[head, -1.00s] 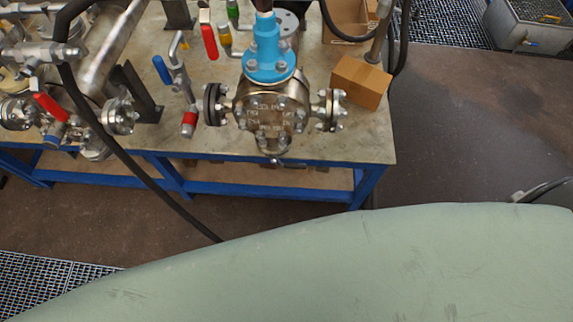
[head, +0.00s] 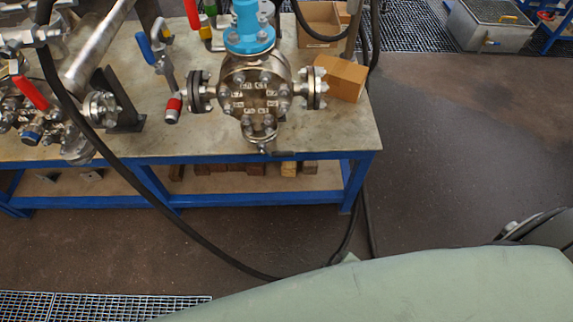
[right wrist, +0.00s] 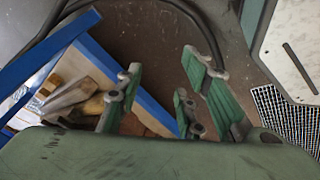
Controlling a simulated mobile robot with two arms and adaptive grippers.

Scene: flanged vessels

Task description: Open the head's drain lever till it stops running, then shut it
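The flanged vessel (head: 255,85), steel with a blue top (head: 249,38), stands on the bench with its bolted round head facing me. Below the head, near the bench's front edge, is a small drain fitting (head: 264,149) with what looks like a short dark lever (head: 284,153) pointing right. It is too small to tell whether liquid runs. My right gripper (right wrist: 158,92) has green-padded fingers standing apart, with nothing between them. It is near the bench's blue frame and lower shelf in the right wrist view. My left gripper is in neither current view.
The bench (head: 345,135) has a blue frame and a lower shelf with wood blocks (head: 290,168). A cardboard box (head: 341,78) sits right of the vessel. Red- and blue-handled valves and pipework crowd the left. A black hose (head: 150,190) droops in front. Floor at right is clear.

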